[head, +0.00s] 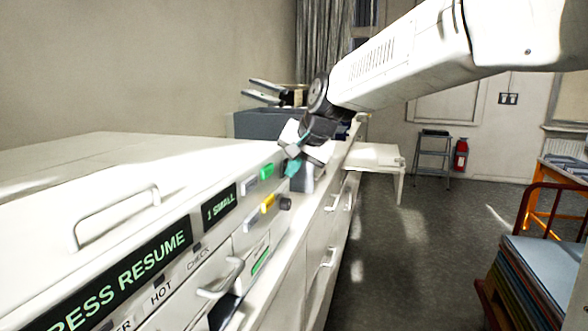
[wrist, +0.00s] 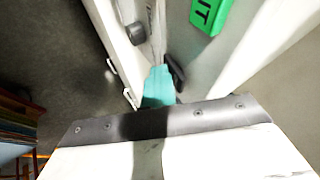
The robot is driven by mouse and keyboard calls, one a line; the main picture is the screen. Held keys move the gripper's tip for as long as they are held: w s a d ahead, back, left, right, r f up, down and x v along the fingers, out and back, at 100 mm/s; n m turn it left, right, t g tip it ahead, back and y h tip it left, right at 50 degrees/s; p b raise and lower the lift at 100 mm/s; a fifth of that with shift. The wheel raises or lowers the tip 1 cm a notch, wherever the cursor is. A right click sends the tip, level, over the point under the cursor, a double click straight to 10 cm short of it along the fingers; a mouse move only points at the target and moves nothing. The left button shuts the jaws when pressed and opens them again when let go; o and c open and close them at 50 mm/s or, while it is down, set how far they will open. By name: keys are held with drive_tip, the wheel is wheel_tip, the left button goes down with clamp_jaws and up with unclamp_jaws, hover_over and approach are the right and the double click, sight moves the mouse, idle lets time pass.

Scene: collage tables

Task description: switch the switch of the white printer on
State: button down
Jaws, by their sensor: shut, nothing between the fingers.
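The white printer (head: 120,190) fills the left of the head view, with displays reading "1 SMALL" and "PRESS RESUME" on its front. A green piece (head: 267,171), a yellow piece (head: 268,203) and a dark knob (head: 285,203) sit near the panel's far end. My gripper (head: 292,167) is shut and empty, its teal fingertips close to that end. In the wrist view the fingertips (wrist: 158,85) point at the pale front, beside a dark part (wrist: 175,72). I cannot tell whether they touch it, or which part is the switch.
A grey machine (head: 270,123) stands behind the printer. White drawers with handles (head: 328,258) run below. A white table (head: 375,155), a step stool (head: 433,155) and a fire extinguisher (head: 461,155) stand farther back. A stacked cart (head: 540,270) is at right. The floor between is clear.

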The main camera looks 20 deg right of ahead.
drive_tip(key=shift+r, duration=0.65)
drive_tip(key=shift+d, duration=0.1)
drive_tip(key=s+d+r, duration=0.6)
drive_tip(key=s+r, duration=0.1)
drive_tip(key=s, duration=0.1)
drive_tip(key=shift+s, duration=0.15)
drive_tip(key=shift+d, duration=0.15)
